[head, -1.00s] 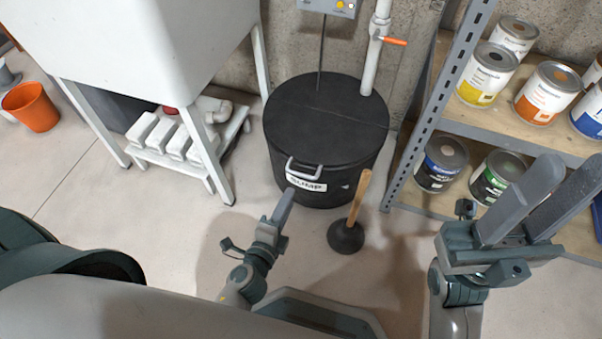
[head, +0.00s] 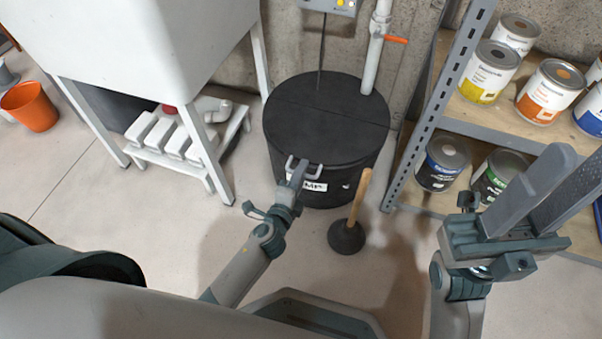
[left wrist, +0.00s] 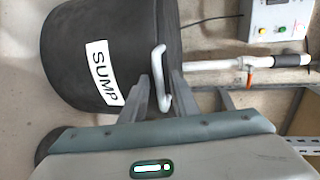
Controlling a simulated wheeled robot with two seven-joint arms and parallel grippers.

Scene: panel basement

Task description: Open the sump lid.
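The sump lid (head: 328,110) is a round black cover with a seam across it, lying flat and closed on the black sump pit (head: 352,185). Its pale metal handle (head: 317,172) stands at the front edge above the white SUMP label (head: 316,187). My left gripper (head: 299,172) is at the handle. In the left wrist view its open fingers (left wrist: 160,88) lie on either side of the handle bar (left wrist: 161,75), with visible gaps. My right gripper (head: 560,170) is open and empty at the right, in front of the shelf.
A metal shelf (head: 415,135) with paint cans is at the right. A white sink (head: 150,40) on legs is at the left. A white pipe (head: 375,55) rises behind the lid.

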